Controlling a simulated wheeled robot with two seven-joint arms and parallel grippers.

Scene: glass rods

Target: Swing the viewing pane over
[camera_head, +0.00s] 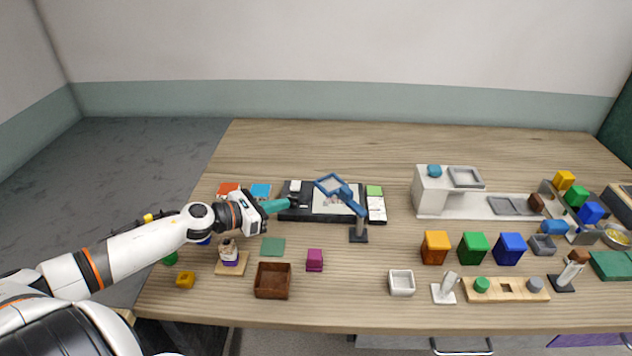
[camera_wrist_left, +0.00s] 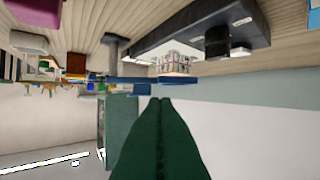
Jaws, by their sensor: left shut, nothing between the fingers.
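The viewing pane (camera_head: 332,186) has a blue frame and is held by a blue arm (camera_head: 350,204) on a dark stand (camera_head: 358,237). In the head view it overlaps the far part of a black board (camera_head: 295,213) with a pale printed sheet. My left gripper (camera_head: 289,203) has teal fingers, shut and empty, over the board's left part and left of the pane. In the left wrist view the fingertips (camera_wrist_left: 161,100) point toward the pane's blue frame (camera_wrist_left: 180,80), seen nearly edge-on. I cannot tell whether they touch it. My right gripper is not in view.
A brown open box (camera_head: 273,281), a magenta block (camera_head: 314,260) and a green square (camera_head: 272,247) lie in front of the board. A white tray (camera_head: 402,283) and coloured bins (camera_head: 473,248) stand to the right. Bare table lies behind the board.

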